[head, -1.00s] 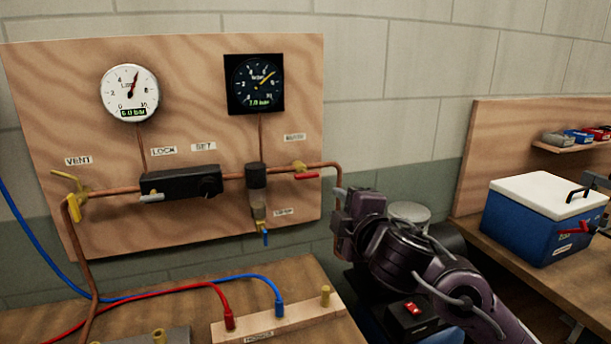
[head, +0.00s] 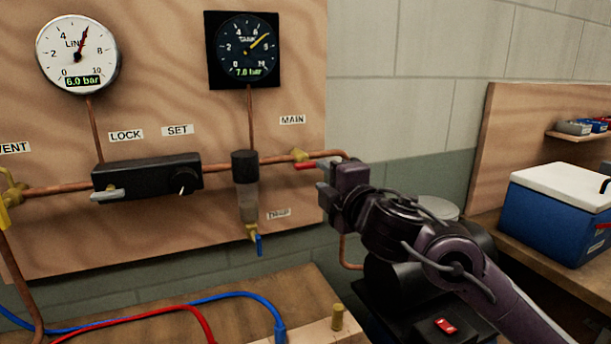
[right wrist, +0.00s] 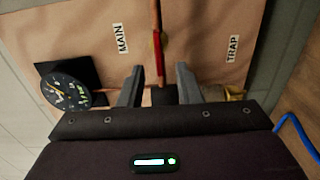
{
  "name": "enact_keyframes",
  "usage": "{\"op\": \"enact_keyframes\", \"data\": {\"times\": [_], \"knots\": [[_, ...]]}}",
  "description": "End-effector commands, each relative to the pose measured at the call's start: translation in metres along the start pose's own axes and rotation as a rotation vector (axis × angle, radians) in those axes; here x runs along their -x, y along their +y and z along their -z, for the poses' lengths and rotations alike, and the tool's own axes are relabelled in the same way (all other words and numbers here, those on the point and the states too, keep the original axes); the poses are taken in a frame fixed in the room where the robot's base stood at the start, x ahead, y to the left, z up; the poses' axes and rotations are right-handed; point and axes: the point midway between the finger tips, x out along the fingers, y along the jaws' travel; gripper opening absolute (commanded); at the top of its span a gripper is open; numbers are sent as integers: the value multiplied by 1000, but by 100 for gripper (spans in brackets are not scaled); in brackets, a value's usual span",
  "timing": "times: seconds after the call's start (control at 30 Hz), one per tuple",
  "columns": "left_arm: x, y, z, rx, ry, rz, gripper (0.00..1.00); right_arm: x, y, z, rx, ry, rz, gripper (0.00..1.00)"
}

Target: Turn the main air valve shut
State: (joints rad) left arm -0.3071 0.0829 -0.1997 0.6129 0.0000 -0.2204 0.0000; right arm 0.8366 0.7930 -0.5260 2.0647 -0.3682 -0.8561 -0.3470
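The main air valve's red lever (head: 305,166) lies along the copper pipe below the MAIN label (head: 292,120), beside its brass body (head: 299,155). In the right wrist view the red lever (right wrist: 160,62) shows between and ahead of the fingers. My right gripper (head: 324,180) is just right of the lever, in front of the board. In the right wrist view its two fingers (right wrist: 157,84) are spread apart with nothing held between them. Whether a finger touches the lever cannot be told. My left gripper is in neither view.
The LINE gauge (head: 77,53) reads 6.0 bar and the TANK gauge (head: 244,50) 7.0 bar. A black regulator (head: 148,178) and a filter bowl (head: 246,197) with a blue drain lever (head: 259,244) are left of the valve. A blue cooler (head: 555,220) stands right.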

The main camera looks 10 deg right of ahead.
Motion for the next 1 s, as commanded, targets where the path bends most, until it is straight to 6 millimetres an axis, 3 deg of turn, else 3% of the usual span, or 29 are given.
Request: {"op": "enact_keyframes", "data": {"times": [0.5,0.87,1.0], "knots": [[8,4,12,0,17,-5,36,-69,2,0,-2,0,-1,31],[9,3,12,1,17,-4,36,-76,0,0,0,0,-1,31],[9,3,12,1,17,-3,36,-76,0,0,0,0,-1,14]]}}
